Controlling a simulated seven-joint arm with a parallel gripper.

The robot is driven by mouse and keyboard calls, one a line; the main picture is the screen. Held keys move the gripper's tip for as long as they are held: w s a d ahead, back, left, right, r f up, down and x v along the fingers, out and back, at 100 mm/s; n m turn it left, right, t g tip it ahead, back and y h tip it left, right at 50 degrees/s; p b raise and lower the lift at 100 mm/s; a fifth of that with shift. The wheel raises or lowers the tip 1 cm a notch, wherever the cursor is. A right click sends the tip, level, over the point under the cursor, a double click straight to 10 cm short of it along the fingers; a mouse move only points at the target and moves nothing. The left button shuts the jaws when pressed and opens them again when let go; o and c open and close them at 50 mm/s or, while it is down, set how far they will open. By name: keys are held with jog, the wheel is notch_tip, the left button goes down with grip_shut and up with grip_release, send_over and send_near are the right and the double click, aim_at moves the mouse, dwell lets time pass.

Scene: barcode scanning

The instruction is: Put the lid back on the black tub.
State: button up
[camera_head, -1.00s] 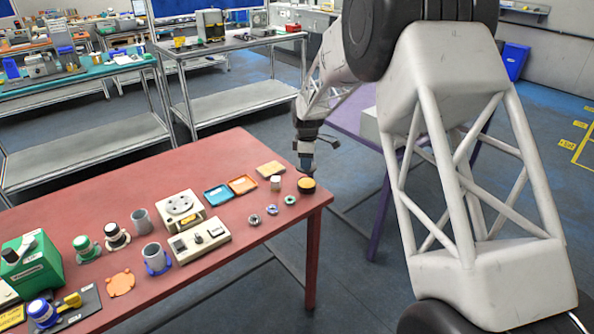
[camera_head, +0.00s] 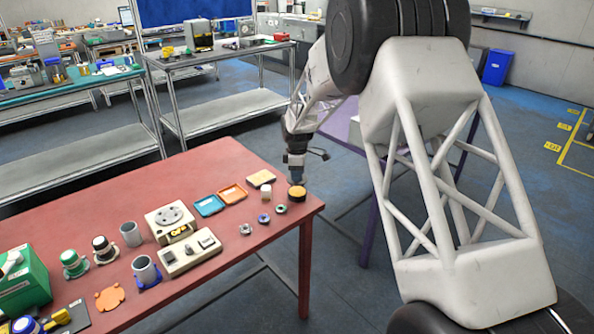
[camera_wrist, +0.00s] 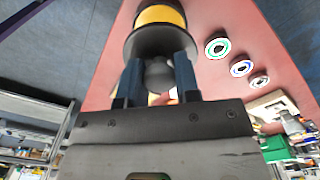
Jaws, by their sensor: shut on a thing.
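The black tub (camera_head: 297,195) stands near the far right corner of the red table, with a yellow-orange band or top showing. My gripper (camera_head: 296,180) points down directly above it. In the wrist view my gripper (camera_wrist: 158,78) has its two blue fingers shut on a grey round knob (camera_wrist: 158,74). A dark round disc, apparently the lid (camera_wrist: 150,46), lies just beyond the knob. The yellow part of the tub (camera_wrist: 160,16) shows beyond that disc. I cannot tell whether the lid rests on the tub or is slightly above it.
Several small rings (camera_head: 263,218) and a white jar (camera_head: 266,192) stand close by. Blue (camera_head: 209,205) and orange (camera_head: 232,193) trays, a tan block (camera_head: 261,177) and a beige device (camera_head: 190,252) are farther left. The table edge (camera_head: 314,207) is close to the tub's right.

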aim_at(297, 191)
jog(key=shift+f, duration=2.15)
jog(key=shift+f, duration=0.2)
dwell(1.1)
jog(key=o, duration=1)
jog(key=shift+o, duration=0.4)
jog(key=o, duration=0.4)
jog(key=shift+r, duration=0.15)
jog(key=shift+r, duration=3.3)
